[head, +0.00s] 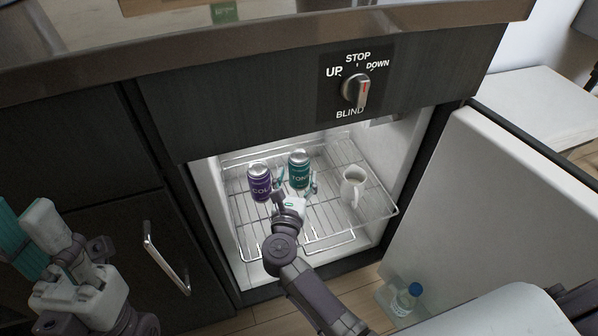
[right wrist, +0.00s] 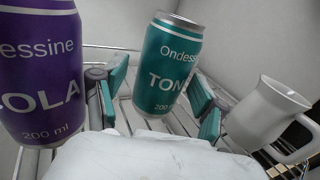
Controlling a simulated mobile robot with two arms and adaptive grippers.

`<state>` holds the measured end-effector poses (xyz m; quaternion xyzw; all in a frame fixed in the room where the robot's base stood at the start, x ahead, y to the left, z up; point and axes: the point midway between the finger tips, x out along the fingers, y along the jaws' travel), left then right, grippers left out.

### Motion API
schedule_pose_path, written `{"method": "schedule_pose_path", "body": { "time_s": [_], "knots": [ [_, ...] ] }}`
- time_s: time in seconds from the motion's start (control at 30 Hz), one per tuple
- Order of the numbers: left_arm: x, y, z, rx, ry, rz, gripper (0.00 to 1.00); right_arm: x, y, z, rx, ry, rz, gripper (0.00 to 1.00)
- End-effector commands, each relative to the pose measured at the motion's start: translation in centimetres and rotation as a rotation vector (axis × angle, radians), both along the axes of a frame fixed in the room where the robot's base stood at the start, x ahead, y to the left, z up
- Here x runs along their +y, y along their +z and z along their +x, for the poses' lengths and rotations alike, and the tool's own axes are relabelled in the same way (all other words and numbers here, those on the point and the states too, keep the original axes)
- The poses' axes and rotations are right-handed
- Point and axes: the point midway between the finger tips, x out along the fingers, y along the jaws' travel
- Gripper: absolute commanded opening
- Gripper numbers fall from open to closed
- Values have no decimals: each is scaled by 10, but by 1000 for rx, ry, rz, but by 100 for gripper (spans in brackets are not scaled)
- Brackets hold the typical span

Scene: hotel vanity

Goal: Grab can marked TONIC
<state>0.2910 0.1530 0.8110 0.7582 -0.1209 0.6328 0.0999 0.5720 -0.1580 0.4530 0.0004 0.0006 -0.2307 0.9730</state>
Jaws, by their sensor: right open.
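The teal can marked TONIC (head: 299,170) stands upright on the wire shelf inside the open minibar. In the right wrist view the TONIC can (right wrist: 167,68) shows between the two fingers. My right gripper (head: 295,184) reaches into the minibar and is open, with a teal-padded finger on either side of the can; I cannot tell whether either pad touches it. In the right wrist view my right gripper (right wrist: 160,100) has nothing clamped. My left gripper (head: 48,240) is at the left edge, outside the minibar; its jaw state is unclear.
A purple COLA can (head: 260,183) stands close left of my right gripper. A white jug (head: 352,186) stands to the right on the wire shelf (head: 330,238). The open door (head: 490,200) is at right, with a bottle (head: 405,299) near it. A control knob (head: 356,90) sits above.

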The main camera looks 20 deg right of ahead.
Motion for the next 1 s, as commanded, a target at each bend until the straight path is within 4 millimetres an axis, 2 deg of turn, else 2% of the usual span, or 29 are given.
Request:
{"method": "schedule_pose_path", "body": {
  "time_s": [0.07,0.27,0.57,0.9,0.97,1.0],
  "knots": [
    [0,-3,1,-9,2,-2,33,-8,-2,11,-4,-1,-2,71],
    [-1,6,5,-49,6,-2,33,-20,-1,35,-4,0,-2,71],
    [-1,8,5,-51,4,1,33,-22,0,39,0,0,-1,71],
    [-1,8,5,-52,4,1,33,-22,0,39,0,-1,-1,15],
    [-1,8,5,-52,3,1,33,-22,0,39,0,-1,-1,5],
    [-1,8,5,-52,3,1,33,-22,0,39,0,-1,-1,3]
  ]
}}
